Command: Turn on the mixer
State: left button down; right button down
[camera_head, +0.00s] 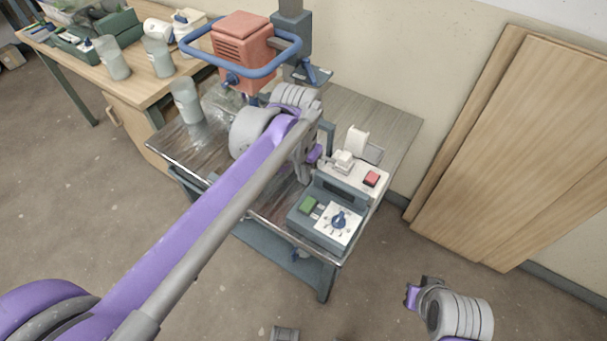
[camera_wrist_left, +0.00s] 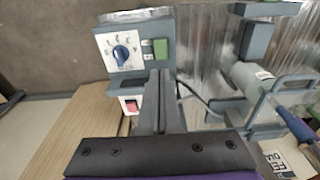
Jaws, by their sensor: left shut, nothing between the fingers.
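The mixer has an orange-red motor head (camera_head: 243,40) with a blue ring handle, on a grey column at the back of the metal-topped table. Its grey control box (camera_head: 325,245) is at the table's front right corner, with a green button (camera_head: 308,204), a blue dial (camera_head: 339,219) on a white plate and a red switch (camera_head: 371,179). The left wrist view also shows the green button (camera_wrist_left: 160,48), dial (camera_wrist_left: 121,53) and red switch (camera_wrist_left: 131,106). My left gripper (camera_wrist_left: 160,76) is shut and empty near the box. My right gripper (camera_head: 411,295) is at lower right, its jaws unclear.
A cloudy container (camera_head: 186,102) stands on the metal-topped table. A wooden table (camera_head: 85,68) at upper left holds more containers and a green crate. Wooden boards (camera_head: 510,150) lean on the wall at right. The floor in front is mostly clear.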

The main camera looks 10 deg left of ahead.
pick_arm(q)
jog(key=shift+w+d+r+t+p, duration=0.1)
jog(key=shift+w+d+t+p, duration=0.15)
jog(key=shift+w+p, duration=0.5)
jog(key=shift+s, duration=0.15)
jog(key=b, duration=0.1)
send_near(311, 199)
jog(key=f, duration=0.4)
jog(key=w+f, duration=0.1)
jog(key=f, duration=0.1)
jog(key=shift+d+f, duration=0.1)
jog(key=shift+f, duration=0.3)
jog(key=shift+f, duration=0.1)
